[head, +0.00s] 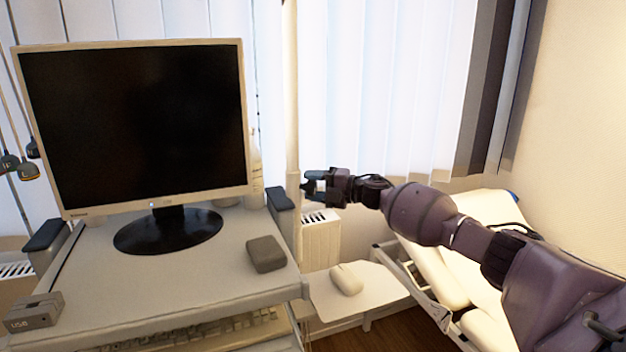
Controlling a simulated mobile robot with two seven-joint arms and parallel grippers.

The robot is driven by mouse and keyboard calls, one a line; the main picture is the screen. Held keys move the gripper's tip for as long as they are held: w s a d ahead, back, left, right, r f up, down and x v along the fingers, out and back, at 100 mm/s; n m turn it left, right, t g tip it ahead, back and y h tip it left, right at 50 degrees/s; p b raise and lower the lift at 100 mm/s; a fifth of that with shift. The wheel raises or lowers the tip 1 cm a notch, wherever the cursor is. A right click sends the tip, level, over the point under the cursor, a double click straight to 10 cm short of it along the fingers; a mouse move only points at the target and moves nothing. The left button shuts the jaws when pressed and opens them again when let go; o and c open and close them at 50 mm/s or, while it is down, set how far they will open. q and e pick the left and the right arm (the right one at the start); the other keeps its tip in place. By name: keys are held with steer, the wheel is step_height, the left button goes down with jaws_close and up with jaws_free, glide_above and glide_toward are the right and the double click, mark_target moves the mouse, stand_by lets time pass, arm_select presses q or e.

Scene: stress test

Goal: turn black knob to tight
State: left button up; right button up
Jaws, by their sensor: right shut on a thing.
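My right gripper (309,184) reaches in from the right, its fingers pointing left at the pale upright pole (292,120) beside the monitor cart. It is shut on a small dark thing beside the pole, which appears to be the black knob. The fingers cover most of it, so I cannot make out its shape or how far it is turned. My left gripper is not in view.
A monitor (135,125) stands on the cart top (200,270), with a grey box (265,254) at its right and another small device (34,311) at front left. A white mouse (346,279) lies on a low side shelf (375,290). A padded white chair or bed (490,210) stands behind my right arm.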

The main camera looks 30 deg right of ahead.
steer(key=shift+m, duration=0.4)
steer(key=o, duration=0.9)
steer(key=shift+b+v, duration=0.85)
steer(key=shift+v, duration=4.6)
